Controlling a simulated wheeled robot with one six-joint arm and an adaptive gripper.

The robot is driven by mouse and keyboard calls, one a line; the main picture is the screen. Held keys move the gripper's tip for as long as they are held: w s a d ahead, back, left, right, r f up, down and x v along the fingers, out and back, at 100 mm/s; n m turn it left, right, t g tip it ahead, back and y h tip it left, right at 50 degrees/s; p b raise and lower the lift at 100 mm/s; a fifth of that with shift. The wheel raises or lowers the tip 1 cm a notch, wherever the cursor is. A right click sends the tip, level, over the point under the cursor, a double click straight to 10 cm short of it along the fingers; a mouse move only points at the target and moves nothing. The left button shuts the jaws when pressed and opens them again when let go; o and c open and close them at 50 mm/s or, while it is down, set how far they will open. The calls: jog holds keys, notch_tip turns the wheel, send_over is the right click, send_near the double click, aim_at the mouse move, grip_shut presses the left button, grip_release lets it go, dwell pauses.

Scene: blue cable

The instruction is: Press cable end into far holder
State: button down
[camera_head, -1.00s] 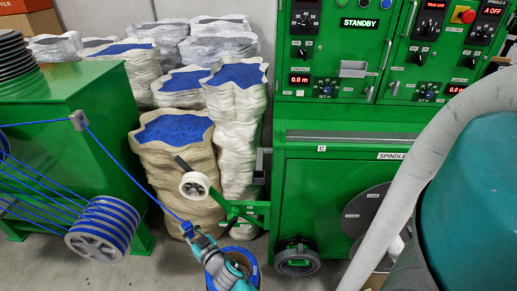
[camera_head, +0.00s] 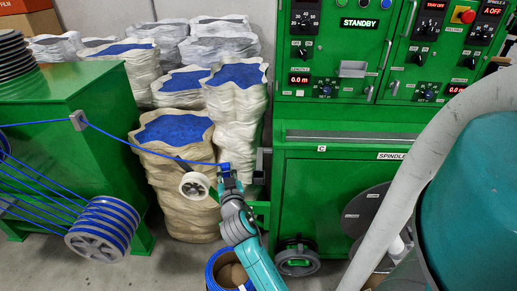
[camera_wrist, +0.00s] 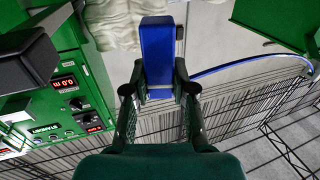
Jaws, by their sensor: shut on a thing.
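My gripper (camera_head: 227,174) is shut on the blue cable end, a blue block (camera_wrist: 158,50) that stands up between the fingers (camera_wrist: 159,88) in the wrist view. In the head view the cable end (camera_head: 224,167) is at my fingertips. The blue cable (camera_head: 150,150) runs from it leftward to a grey guide (camera_head: 78,120). A dark bracket (camera_head: 262,166) on the green machine's left edge is just right of my gripper, apparently apart from it. A dark block (camera_wrist: 40,58) shows at upper left in the wrist view. I cannot tell for certain which part is the far holder.
A white roller (camera_head: 195,186) on a green arm is just left of and below my gripper. Sacks with blue contents (camera_head: 175,128) stand behind. The green machine (camera_head: 345,200) fills the right. A blue-rimmed ring (camera_head: 230,272) is on the floor below my arm.

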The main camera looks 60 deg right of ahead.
jog(key=shift+s+d+r+m+g+h, duration=0.5)
jog(key=shift+s+d+r+g, duration=0.3)
jog(key=shift+s, duration=0.75)
jog(key=shift+s+d+r+m+g+h, duration=0.35)
jog(key=shift+s+d+r+m+g, duration=0.4)
jog(key=shift+s, duration=0.85)
jog(key=shift+s+d+r+m+g+h, duration=0.45)
jog(key=shift+s+d+r+g, duration=0.35)
jog(key=shift+s, duration=0.75)
jog(key=shift+f, duration=2.1)
jog(key=c, duration=0.9)
grip_release()
jog(key=shift+a, duration=0.1)
jog(key=shift+v, duration=3.95)
